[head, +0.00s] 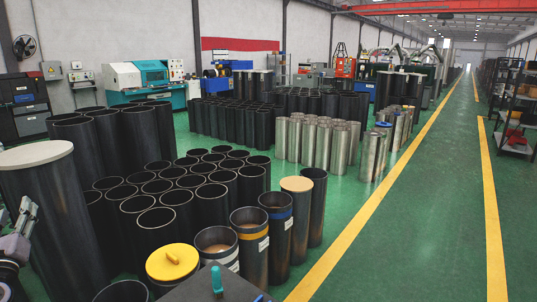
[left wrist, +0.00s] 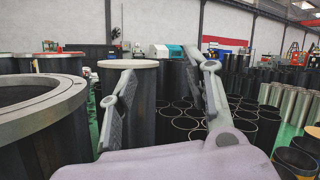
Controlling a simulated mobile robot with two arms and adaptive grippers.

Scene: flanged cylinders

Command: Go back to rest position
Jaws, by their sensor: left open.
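My left gripper (head: 22,222) shows only in part at the left edge of the head view, beside a large black cylinder with a pale lid (head: 38,154). In the left wrist view my left gripper (left wrist: 168,88) has its two fingers spread apart with nothing held between them. The lidded cylinder (left wrist: 143,105) stands upright beyond the gap between the fingers. My right gripper is in neither view.
Black open cylinders (head: 190,190) stand packed at centre left. A yellow-lidded cylinder (head: 172,266) stands in front, near a dark surface bearing a teal object (head: 217,278). A wide flanged cylinder (left wrist: 40,110) is close on the wrist view's left. The green aisle (head: 415,220) is clear.

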